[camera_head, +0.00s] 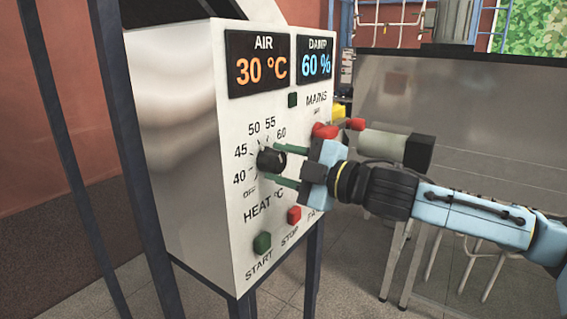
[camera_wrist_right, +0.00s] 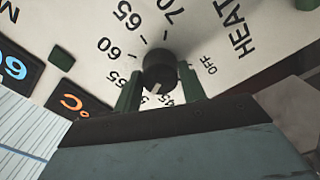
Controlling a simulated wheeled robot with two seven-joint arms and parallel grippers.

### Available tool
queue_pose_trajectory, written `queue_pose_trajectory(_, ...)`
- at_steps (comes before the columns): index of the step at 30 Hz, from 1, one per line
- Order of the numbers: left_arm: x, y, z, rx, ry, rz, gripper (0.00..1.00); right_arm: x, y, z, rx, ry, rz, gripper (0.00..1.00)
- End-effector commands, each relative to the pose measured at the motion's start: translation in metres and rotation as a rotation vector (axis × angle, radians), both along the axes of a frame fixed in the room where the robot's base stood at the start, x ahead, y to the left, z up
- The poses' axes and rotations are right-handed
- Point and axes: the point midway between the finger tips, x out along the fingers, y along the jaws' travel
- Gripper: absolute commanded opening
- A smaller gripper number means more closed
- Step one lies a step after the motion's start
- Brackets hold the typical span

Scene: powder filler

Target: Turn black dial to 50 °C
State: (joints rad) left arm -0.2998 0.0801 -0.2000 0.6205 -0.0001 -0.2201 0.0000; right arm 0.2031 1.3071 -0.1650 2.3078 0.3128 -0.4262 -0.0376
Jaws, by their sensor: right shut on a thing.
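The black dial (camera_head: 268,160) sits on the white front panel, ringed by numbers from OFF and 40 up past 60. My right gripper (camera_head: 274,165) reaches in from the right, its two green fingers on either side of the dial and shut on it. In the right wrist view the dial (camera_wrist_right: 158,72) sits between the fingers (camera_wrist_right: 159,88). A light mark on its face points down toward the partly hidden lower numbers; I cannot tell which number it meets. The air display (camera_head: 260,66) reads 30 °C. My left gripper is not in view.
The damp display (camera_head: 314,60) reads 60 %. A green START button (camera_head: 262,243) and a red STOP button (camera_head: 294,215) sit below the dial. A red knob (camera_head: 326,131) is close above my right gripper. A metal table (camera_head: 480,120) stands behind at right.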

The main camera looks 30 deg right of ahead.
Motion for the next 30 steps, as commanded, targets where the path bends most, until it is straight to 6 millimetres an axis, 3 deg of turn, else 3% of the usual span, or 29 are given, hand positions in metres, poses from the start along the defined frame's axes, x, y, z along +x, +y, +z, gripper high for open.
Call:
queue_pose_trajectory(19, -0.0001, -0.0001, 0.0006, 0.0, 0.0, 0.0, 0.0, 0.0, 0.0, 0.0003, 0.043, 0.017, 0.0, 0.18)
queue_pose_trajectory(20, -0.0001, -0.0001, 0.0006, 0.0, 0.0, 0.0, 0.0, 0.0001, -0.0001, 0.0003, 0.043, 0.017, 0.0, 0.45)
queue_pose_trajectory(24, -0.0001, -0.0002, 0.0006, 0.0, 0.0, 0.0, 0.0, 0.0, -0.0001, 0.0002, 0.042, 0.016, 0.0, 0.62)
queue_pose_trajectory(30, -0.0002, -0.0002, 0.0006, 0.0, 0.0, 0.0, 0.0, 0.0, 0.0, 0.0001, 0.042, 0.017, 0.0, 0.62)
